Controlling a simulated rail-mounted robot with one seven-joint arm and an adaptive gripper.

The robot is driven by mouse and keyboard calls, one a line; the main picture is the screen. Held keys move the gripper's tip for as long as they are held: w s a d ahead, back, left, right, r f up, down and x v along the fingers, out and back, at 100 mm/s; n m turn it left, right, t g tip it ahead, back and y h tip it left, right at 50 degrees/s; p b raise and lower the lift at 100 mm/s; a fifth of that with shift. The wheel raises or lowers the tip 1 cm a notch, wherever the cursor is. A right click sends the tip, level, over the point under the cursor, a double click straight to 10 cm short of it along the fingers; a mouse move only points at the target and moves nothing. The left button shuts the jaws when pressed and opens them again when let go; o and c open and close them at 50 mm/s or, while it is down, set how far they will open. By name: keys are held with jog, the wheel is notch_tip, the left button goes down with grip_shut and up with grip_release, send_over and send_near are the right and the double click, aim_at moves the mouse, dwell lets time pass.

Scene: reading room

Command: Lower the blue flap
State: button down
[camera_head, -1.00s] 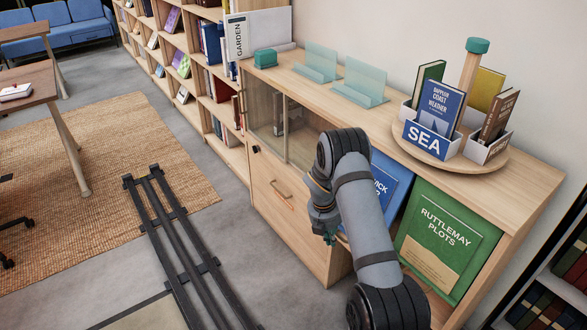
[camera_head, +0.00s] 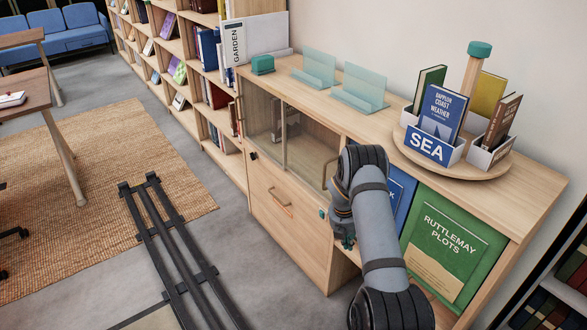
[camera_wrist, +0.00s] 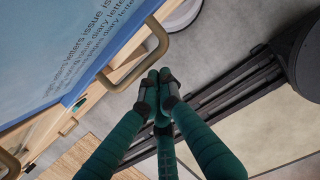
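The blue flap (camera_head: 402,192) is an upright panel in the cabinet front, left of the green one and partly hidden behind my arm in the head view. In the wrist view, the blue flap (camera_wrist: 65,40) fills the upper left, with printed text on it. A tan bar handle (camera_wrist: 143,72) stands out at its edge. My gripper (camera_wrist: 157,76) has teal fingers whose dark tips are together with nothing visible between them. The tips are close beside the handle; I cannot tell whether they touch it. In the head view my gripper (camera_head: 346,241) is mostly hidden, low in front of the cabinet.
A green panel (camera_head: 450,245) labelled "Ruttlemay Plots" is right of the blue flap. A round stand with a SEA box (camera_head: 428,146) sits on the cabinet top. A drawer (camera_head: 285,215) and glass doors (camera_head: 285,130) are to the left. Black floor rails (camera_head: 170,245) run alongside.

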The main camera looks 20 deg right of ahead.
jog(key=s+a+r+b, duration=0.1)
jog(key=s+a, duration=0.3)
jog(key=a, duration=0.9)
jog(key=shift+r+b, duration=0.3)
jog(key=shift+r, duration=0.3)
jog(key=shift+w, duration=0.1)
jog(key=w+d+f+p, duration=0.1)
jog(key=w+d+f, duration=0.1)
jog(key=d, duration=1)
jog(key=shift+w+d+p, duration=0.2)
jog(key=shift+w+p, duration=0.15)
jog(key=shift+w, duration=0.5)
